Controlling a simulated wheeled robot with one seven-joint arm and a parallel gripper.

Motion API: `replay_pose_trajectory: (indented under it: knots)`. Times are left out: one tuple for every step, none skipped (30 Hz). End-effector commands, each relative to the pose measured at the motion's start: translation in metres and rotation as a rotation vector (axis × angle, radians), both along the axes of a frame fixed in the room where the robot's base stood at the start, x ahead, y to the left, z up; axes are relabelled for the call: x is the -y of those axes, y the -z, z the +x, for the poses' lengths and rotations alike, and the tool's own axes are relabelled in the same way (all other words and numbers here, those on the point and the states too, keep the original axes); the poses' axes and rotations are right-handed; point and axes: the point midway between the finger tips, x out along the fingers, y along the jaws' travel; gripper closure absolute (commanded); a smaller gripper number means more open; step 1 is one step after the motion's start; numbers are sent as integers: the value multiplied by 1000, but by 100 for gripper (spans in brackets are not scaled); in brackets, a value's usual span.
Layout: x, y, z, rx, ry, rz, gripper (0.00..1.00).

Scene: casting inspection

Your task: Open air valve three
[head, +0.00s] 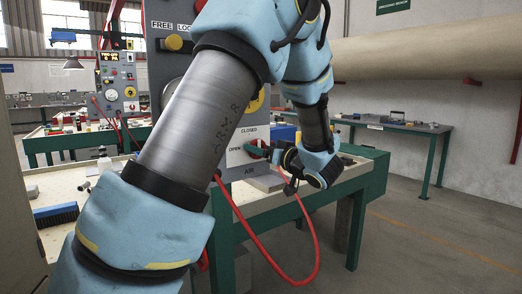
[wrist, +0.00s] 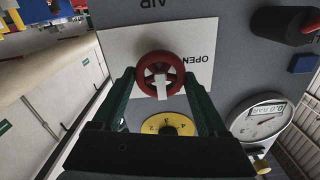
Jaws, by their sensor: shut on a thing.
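The valve is a red round handwheel (wrist: 147,64) with a white bar, in front of a white plate (wrist: 118,38) on a grey panel. In the wrist view the bar points down the picture, and an upside-down OPEN label is right of the wheel. My gripper (wrist: 160,76) is shut on the wheel, one dark green finger on each side. In the head view my gripper (head: 262,151) is at the plate (head: 236,156), which reads CLOSED above and OPEN at left, with AIR below. My arm and fingers hide most of the valve there. I see no valve number.
A yellow numbered dial (wrist: 172,125) and a round gauge (wrist: 256,120) are close to my gripper. A red hose (head: 262,246) loops down below the panel. A blue brush (head: 56,214) lies on the bench at left. A green table (head: 392,125) stands at the back right, with open floor before it.

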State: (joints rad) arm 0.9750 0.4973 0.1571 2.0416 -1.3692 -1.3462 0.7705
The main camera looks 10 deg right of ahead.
Motion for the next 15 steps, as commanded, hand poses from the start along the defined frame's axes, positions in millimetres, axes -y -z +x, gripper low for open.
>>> replay_pose_trajectory:
  knots:
    - [0,0,0,0,0,0,78]
    - [0,0,0,0,0,0,80]
    - [0,0,0,0,0,-1,80]
    - [0,0,0,0,0,-1,80]
    - [0,0,0,1,0,-3,80]
    - [0,0,0,3,0,-5,80]
    - [0,0,0,4,0,-9,80]
    - [0,1,0,6,0,-14,80]
    - [0,1,0,10,0,-22,80]
    - [0,1,0,15,0,-31,80]
    - [0,1,0,19,0,-40,80]
    - [0,1,0,26,0,-54,80]
    - [0,2,0,32,0,-68,80]
    - [0,2,0,39,0,-82,80]
    - [-1,3,0,49,0,-103,80]
